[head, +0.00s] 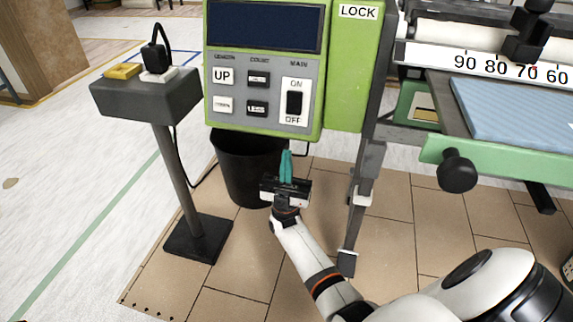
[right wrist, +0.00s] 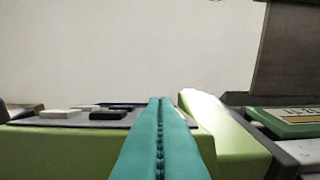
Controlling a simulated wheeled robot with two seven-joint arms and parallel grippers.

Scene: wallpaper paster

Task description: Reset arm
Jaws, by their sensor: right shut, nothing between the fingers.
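My right gripper (head: 286,155) is in the head view, pointing up just below the green control panel (head: 344,85). Its teal fingers are together with nothing between them. In the right wrist view the closed fingers (right wrist: 160,125) fill the middle, with the panel's buttons (right wrist: 108,115) beyond them to the left. The panel has a dark display (head: 264,26), UP and count buttons, and a black main switch (head: 294,102) between ON and OFF labels. I cannot tell whether the fingertips touch the panel's underside. My left gripper is not in view.
A black bin (head: 240,165) stands behind my right gripper. A grey stand (head: 145,95) with a plugged black cord is at the left. A machine frame with a ruler (head: 490,62), a blue sheet (head: 520,110) and a black knob (head: 457,170) is at the right.

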